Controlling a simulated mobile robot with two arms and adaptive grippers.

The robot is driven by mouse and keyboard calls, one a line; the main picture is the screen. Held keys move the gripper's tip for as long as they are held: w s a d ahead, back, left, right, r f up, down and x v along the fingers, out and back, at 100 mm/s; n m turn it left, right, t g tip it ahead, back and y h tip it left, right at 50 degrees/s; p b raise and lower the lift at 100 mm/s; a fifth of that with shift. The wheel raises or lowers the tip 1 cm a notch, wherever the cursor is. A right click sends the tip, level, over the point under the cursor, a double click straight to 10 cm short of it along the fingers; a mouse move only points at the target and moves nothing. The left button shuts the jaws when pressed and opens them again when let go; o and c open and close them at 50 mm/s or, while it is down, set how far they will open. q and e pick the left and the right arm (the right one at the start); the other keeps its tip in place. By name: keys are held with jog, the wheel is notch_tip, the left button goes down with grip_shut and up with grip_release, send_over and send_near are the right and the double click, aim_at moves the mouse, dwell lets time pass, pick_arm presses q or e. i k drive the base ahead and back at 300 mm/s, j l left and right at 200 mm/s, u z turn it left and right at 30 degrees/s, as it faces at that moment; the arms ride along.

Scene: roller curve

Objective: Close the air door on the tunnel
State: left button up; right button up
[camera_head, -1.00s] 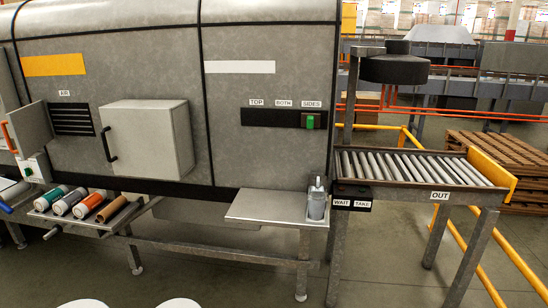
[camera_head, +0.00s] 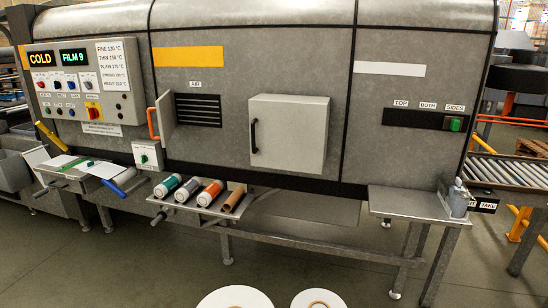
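The air door (camera_head: 167,116) is a small grey hinged panel with an orange handle (camera_head: 153,123). It stands open, swung out from the tunnel front (camera_head: 260,62) on the left side of the black slatted air vent (camera_head: 198,110). The "AIR" label (camera_head: 195,85) is above the vent, whose slats are uncovered. Neither of my grippers is in view.
A grey box with a black handle (camera_head: 290,133) projects right of the vent. Below the vent, a shelf (camera_head: 172,207) holds coloured rolls. A control panel (camera_head: 85,82) is at left, a roller conveyor (camera_head: 510,172) at right. White round tops (camera_head: 235,297) show at the bottom edge.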

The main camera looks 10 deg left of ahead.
aim_at(163, 108)
jog(key=j, duration=0.55)
jog(key=j+u, duration=0.15)
jog(key=j, duration=0.4)
jog(key=i+j, duration=0.15)
jog(key=j, duration=0.35)
jog(key=j+u, duration=0.1)
jog(key=j, duration=0.45)
jog(key=i+j, duration=0.15)
jog(key=j, duration=0.4)
jog(key=u, duration=0.05)
